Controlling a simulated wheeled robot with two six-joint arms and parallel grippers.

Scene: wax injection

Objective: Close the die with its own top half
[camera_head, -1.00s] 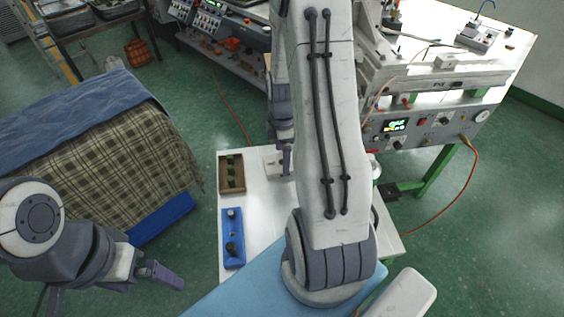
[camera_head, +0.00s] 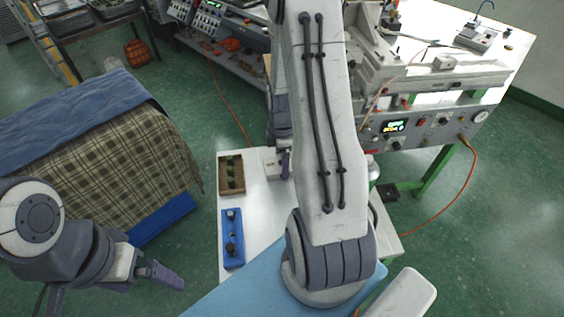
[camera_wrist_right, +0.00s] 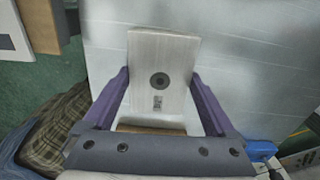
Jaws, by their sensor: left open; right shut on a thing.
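In the right wrist view, my right gripper (camera_wrist_right: 160,76) is shut on a pale metal die half (camera_wrist_right: 148,54). The half has a dark round hole and a small marking on its upper face. White table surface shows around it. In the head view, a pale block (camera_head: 271,158) shows beside my right gripper's finger (camera_head: 285,164), at the table's far side, mostly behind my right arm. I cannot tell a second die half apart from it, or whether it touches anything below. My left gripper (camera_head: 166,275) is open and empty, left of the table.
A wooden tray (camera_head: 222,189) with green pieces and a blue holder (camera_head: 232,262) with dark knobs stand on the white table's (camera_head: 258,215) left side. The wax machine (camera_head: 440,125) stands at the right. A plaid-covered bench (camera_head: 120,165) is at the left.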

